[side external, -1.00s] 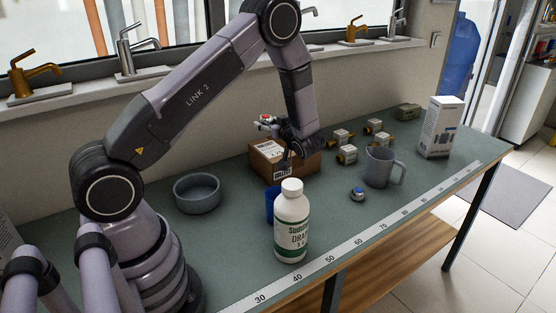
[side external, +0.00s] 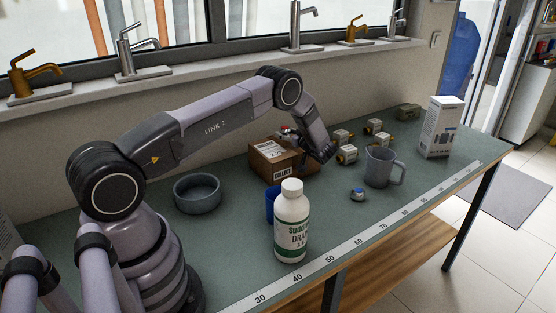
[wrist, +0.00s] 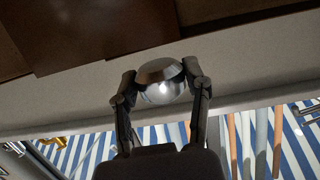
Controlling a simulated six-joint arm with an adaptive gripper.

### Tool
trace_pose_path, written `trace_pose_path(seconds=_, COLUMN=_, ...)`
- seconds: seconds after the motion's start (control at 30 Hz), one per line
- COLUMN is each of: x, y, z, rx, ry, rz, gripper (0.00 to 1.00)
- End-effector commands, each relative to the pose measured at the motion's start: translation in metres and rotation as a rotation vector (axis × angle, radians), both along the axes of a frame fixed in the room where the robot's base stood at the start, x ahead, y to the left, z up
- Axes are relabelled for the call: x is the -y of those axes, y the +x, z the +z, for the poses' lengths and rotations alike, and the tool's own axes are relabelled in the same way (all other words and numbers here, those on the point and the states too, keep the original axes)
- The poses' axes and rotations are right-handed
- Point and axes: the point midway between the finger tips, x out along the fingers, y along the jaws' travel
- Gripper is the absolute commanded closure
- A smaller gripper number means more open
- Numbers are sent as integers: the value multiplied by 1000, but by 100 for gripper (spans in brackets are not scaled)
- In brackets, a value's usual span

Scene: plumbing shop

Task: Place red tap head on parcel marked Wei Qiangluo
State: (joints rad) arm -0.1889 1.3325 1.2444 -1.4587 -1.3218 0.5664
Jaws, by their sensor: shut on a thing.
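The red tap head (side external: 284,130) shows as a small red and silver shape at my gripper (side external: 290,134). In the wrist view, my gripper (wrist: 160,88) is shut on its silver rounded body (wrist: 160,82), one finger on each side; no red shows there. The parcel (side external: 263,166) is a brown cardboard box with white labels, on the bench. The name on it is too small to read. My gripper and the tap head are above the far part of the parcel's top; whether they touch it I cannot tell. My wrist hides its right side.
A white bottle (side external: 291,225) and blue cup (side external: 270,204) stand in front of the parcel. A grey bowl (side external: 197,195) is left. A blue-topped tap head (side external: 358,194), grey mug (side external: 379,168), several brass fittings (side external: 347,154) and a white carton (side external: 440,128) are right.

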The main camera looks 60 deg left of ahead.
Motion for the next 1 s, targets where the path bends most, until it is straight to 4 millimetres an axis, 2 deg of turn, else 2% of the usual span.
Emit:
trace_pose_path(seconds=0.2, x=0, y=0, z=-30, rx=-1, ry=0, rz=0, gripper=89)
trace_pose_path(seconds=0.57, x=0, y=0, z=-34, rx=0, ry=0, rz=0, gripper=89)
trace_pose_path(seconds=0.6, x=0, y=0, z=-33, rx=1, ry=0, rz=0, gripper=48)
trace_pose_path(seconds=0.77, x=0, y=0, z=-33, rx=0, ry=-1, rz=0, gripper=27)
trace_pose_path(seconds=1.0, x=0, y=0, z=-33, rx=0, ry=-1, rz=0, gripper=27)
